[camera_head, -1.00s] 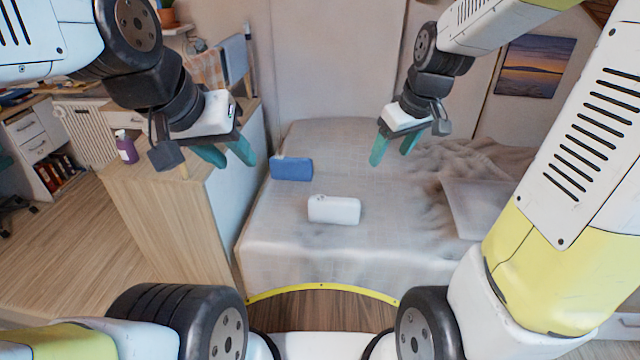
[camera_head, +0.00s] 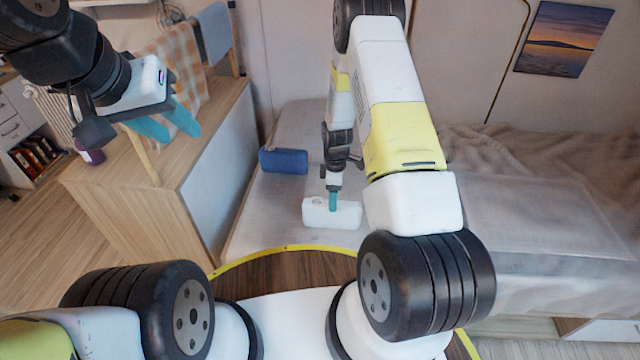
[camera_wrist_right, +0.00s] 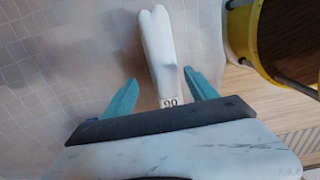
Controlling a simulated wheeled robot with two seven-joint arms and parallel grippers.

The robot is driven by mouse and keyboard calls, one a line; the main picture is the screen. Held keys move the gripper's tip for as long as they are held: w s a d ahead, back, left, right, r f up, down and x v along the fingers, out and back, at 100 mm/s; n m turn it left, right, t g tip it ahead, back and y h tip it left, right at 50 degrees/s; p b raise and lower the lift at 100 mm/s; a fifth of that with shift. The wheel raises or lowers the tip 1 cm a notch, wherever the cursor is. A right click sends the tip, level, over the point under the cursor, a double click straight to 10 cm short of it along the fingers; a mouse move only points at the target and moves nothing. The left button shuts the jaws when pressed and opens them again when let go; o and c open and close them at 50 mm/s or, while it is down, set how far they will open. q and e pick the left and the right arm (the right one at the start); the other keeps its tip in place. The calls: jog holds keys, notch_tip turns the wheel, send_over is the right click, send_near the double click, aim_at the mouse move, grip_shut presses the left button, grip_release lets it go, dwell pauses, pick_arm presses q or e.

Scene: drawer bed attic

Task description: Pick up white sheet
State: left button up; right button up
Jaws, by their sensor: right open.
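The white sheet (camera_head: 347,215), folded into a small bundle, lies on the bed near its front edge. In the right wrist view the sheet (camera_wrist_right: 158,45) lies in line with the gap between the fingers, its near end between them. My right gripper (camera_head: 333,203) is over the sheet in the head view and partly hides it. In its wrist view the gripper (camera_wrist_right: 162,78) is open, one finger on each side; whether they touch the sheet I cannot tell. My left gripper (camera_head: 180,135) is open and empty, above the wooden cabinet at left.
A blue bundle (camera_head: 284,160) lies on the bed (camera_head: 275,215), behind and left of the sheet. The wooden cabinet (camera_head: 140,200) stands left of the bed with a purple bottle (camera_head: 92,156) partly hidden. Crumpled bedding (camera_head: 540,155) and a flat light panel (camera_head: 530,215) are at right.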

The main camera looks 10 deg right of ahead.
aim_at(332, 214)
jog(key=f, duration=0.7)
jog(key=shift+s+a, duration=0.25)
jog(key=shift+s, duration=0.1)
grip_shut()
